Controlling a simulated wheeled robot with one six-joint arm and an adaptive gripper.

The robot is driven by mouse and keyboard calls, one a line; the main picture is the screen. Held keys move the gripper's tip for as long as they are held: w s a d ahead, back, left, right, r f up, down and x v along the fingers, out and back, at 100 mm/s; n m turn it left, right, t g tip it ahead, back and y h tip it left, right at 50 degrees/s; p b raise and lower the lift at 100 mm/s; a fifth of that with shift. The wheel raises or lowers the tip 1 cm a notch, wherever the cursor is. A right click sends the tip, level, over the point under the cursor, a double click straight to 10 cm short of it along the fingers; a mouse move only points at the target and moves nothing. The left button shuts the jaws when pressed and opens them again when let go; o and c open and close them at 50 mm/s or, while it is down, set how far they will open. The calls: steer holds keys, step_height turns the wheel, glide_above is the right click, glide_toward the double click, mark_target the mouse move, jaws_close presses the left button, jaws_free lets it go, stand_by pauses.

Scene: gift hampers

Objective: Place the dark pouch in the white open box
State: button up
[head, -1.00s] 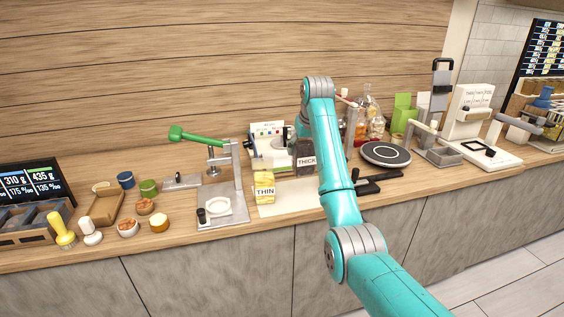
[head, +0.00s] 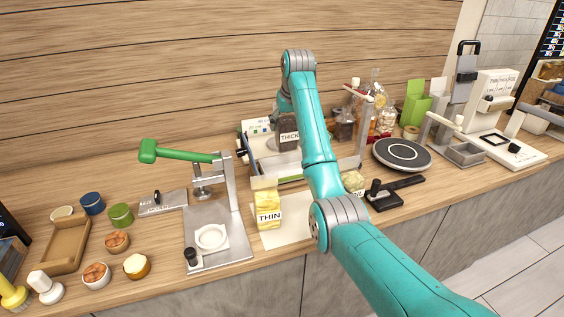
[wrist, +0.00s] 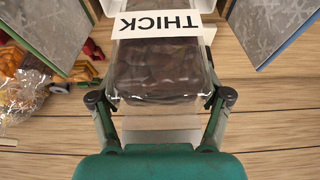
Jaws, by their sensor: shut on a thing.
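The dark pouch (head: 288,126), a clear-faced brown bag with a white THICK label, hangs upright at the back of the counter. It fills the upper middle of the wrist view (wrist: 160,72). My gripper (wrist: 160,98) is shut on the pouch, one finger on each side. In the head view the arm hides most of my gripper. A white box-like thing (head: 264,158) stands just below and behind the pouch, partly hidden by it and the arm. White edges show beyond the pouch in the wrist view. I cannot tell whether the pouch is over or in front of it.
A yellow THIN pouch (head: 267,205) stands in front, beside a press with a green handle (head: 180,153). A round dark plate (head: 402,154), clear bags (head: 387,118) and a green box (head: 415,103) are to the right. Grey panels (wrist: 272,28) flank the pouch in the wrist view.

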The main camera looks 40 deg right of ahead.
mark_target(285, 149)
step_height(285, 149, down, 10)
steer(key=shift+r, duration=0.15)
stand_by(0.4)
steer(key=o, duration=1.4)
